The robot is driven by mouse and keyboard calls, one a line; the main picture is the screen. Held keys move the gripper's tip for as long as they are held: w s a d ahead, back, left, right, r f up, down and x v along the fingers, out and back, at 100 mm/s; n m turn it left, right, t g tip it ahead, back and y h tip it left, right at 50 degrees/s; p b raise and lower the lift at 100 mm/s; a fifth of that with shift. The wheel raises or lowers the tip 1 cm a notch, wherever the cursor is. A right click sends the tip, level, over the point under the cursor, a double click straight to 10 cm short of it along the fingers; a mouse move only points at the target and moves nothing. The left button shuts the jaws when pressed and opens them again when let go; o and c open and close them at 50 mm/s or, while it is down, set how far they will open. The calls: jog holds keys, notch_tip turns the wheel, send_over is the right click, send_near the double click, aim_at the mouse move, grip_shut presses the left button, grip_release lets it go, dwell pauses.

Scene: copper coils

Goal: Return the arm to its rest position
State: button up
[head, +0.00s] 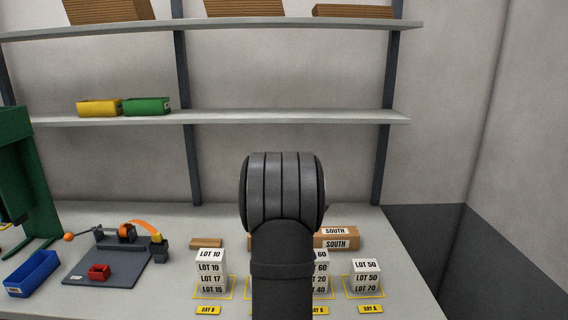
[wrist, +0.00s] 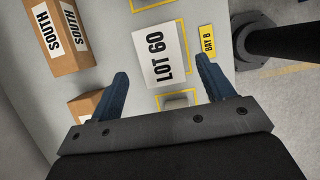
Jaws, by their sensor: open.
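In the wrist view my gripper (wrist: 162,66) is open and empty, its two blue fingers spread. The white top of a box marked LOT 60 (wrist: 158,55) shows below and between them, apart from both fingers. In the head view my dark arm stands up in the middle and hides my gripper. Behind it is a partly hidden stack with labels ending in 60, 60, 20 and 40 (head: 321,268). A stack of LOT 10, LOT 10, LOT 17 and LOT 15 (head: 210,268) stands to its left. LOT 50, LOT 50 and LOT 70 (head: 366,277) are stacked to its right.
Brown SOUTH cartons (head: 337,239) stand behind the stacks. Shelves (head: 300,118) cross the back wall. The table's right edge is bare.

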jog(key=x, duration=0.5)
jog(key=shift+f, duration=0.25)
jog(key=shift+r, duration=1.85)
jog(key=shift+f, duration=0.15)
